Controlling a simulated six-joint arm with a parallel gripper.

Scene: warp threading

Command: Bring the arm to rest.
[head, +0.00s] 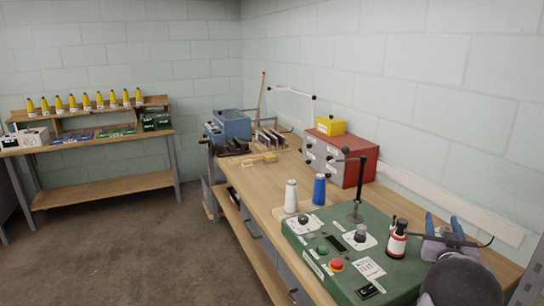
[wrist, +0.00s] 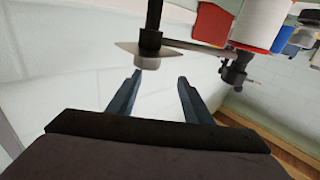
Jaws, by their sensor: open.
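My gripper (head: 443,226) is at the right of the head view, beside the right end of the green control box (head: 338,252). A dark rounded part of my arm fills the bottom right of the head view and hides some of the bench.
A black stand (head: 357,185) rises from the box. White (head: 291,196) and blue (head: 319,189) spools stand left, with a red cabinet (head: 345,158) behind. A shelf (head: 100,190) is far left; open floor lies between.

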